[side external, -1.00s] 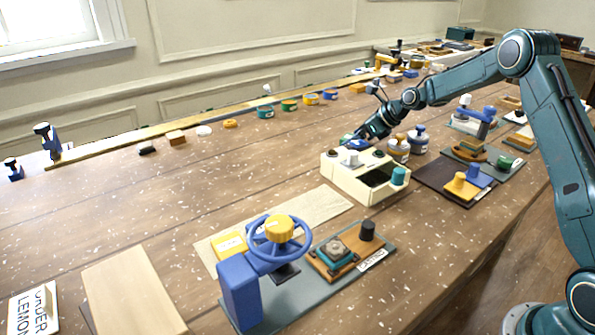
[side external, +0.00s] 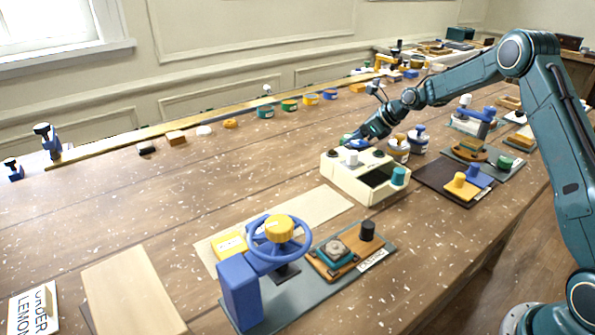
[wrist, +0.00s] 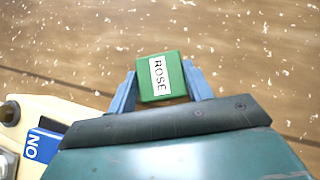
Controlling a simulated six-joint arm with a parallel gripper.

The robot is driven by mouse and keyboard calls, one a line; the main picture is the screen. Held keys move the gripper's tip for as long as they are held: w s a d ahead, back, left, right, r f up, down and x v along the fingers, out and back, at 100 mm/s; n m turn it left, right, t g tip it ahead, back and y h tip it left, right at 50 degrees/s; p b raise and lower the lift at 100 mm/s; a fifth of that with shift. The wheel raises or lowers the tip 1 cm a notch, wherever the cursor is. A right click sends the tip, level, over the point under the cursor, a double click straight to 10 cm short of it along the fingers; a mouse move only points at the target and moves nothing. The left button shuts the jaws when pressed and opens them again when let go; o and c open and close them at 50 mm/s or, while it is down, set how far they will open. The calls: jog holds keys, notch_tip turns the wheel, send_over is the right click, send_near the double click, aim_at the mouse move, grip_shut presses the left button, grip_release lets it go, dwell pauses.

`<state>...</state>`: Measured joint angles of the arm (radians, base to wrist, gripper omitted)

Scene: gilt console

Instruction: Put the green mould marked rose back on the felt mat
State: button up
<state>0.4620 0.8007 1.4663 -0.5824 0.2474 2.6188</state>
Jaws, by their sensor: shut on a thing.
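The green mould (wrist: 162,72) carries a white label reading ROSE and shows in the wrist view between the two blue fingers. My gripper (wrist: 161,82) is shut on it, one finger on each side. In the side view my gripper (side external: 352,141) is just behind the cream machine, with a bit of the green mould (side external: 346,138) showing at its tip. Its exact height above the table is hard to tell. A dark mat (side external: 430,174), which looks like the felt mat, lies to the right of the cream machine with a yellow mould (side external: 459,187) and a blue mould (side external: 480,175) on it.
The cream machine (side external: 345,178) stands close in front of my gripper; its blue ON switch (wrist: 42,146) shows in the wrist view. Several jars (side external: 399,150) stand between gripper and mat. A blue handwheel press (side external: 240,290) is nearer the camera. The table left of my gripper is mostly clear.

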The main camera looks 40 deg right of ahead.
notch_tip(320, 180, up, 20)
dwell(0.8)
jog(key=shift+a, duration=0.1)
dwell(0.5)
jog(key=s+a+m+h, duration=0.1)
jog(key=s+a, duration=0.3)
jog(key=s, duration=0.5)
jog(key=s+a+f+m+h, duration=0.1)
jog(key=s+a+m+h, duration=0.1)
jog(key=s, duration=0.7)
jog(key=shift+a+f+m+t, duration=0.2)
jog(key=shift+a+m+t, duration=0.1)
jog(key=shift+a+m, duration=0.65)
jog(key=shift+w+a, duration=0.15)
